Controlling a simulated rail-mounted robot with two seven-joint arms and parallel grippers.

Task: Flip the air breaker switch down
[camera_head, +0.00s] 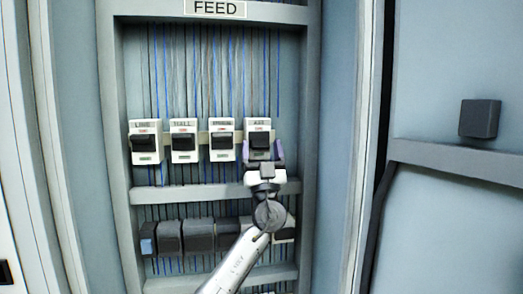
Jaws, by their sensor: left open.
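The air breaker (258,125) is the rightmost of the white breakers in the upper row, and its small label is hard to read. Its dark switch (260,140) is on the front face; I cannot tell clearly whether it is up or down. My left gripper (263,153) is open, its two fingers at the left and right sides of the lower part of this breaker. The gripper body and wrist hide the area just below the breaker. Whether the fingers touch it I cannot tell. My right gripper is out of view.
Three similar breakers, labelled LINE (144,126), HALL (182,126) and one unreadable (221,125), stand to the left. A grey crossbar (190,194) runs below, above a row of dark blocks (199,236). The cabinet frame (308,110) bounds the right side.

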